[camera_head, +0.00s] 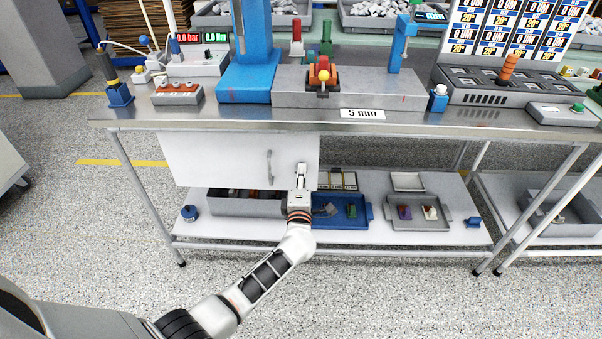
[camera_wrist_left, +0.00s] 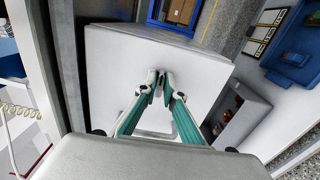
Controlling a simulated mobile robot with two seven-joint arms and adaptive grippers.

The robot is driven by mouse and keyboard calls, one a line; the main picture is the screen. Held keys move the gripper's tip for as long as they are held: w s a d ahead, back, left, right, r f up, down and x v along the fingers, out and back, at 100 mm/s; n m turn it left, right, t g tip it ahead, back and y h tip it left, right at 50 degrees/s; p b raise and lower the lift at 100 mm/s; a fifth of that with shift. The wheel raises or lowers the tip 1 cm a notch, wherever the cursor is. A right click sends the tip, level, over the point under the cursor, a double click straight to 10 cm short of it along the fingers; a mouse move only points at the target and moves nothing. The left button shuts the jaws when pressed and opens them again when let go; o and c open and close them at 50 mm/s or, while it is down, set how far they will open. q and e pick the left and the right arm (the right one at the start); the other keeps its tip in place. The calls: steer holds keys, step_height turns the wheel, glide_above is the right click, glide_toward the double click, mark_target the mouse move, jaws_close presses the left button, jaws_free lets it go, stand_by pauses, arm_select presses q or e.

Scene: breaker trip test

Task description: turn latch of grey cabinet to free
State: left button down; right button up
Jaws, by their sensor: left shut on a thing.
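The grey cabinet (camera_head: 215,158) hangs under the workbench and looks pale grey to white; its door front also fills the middle of the left wrist view (camera_wrist_left: 110,70). A vertical bar handle (camera_head: 269,167) sits on the door, left of my gripper in the head view. My left gripper (camera_head: 301,170) is at the right part of the door front. In the left wrist view its two fingers (camera_wrist_left: 161,82) are drawn together at the door, shut on the latch. The fingers hide most of the latch, so its angle cannot be told. My right gripper is not in view.
The workbench top (camera_head: 240,115) overhangs the cabinet. On the lower shelf (camera_head: 370,237) are a grey bin (camera_head: 240,208), a blue tray (camera_head: 340,222) and a grey tray (camera_head: 418,224). The floor in front of the bench is clear apart from my arm.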

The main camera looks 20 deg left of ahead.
arm_select(q)
steer(key=shift+m, duration=0.3)
steer(key=c, duration=2.1)
jaws_free()
steer(key=shift+c, duration=0.2)
steer(key=v, duration=1.2)
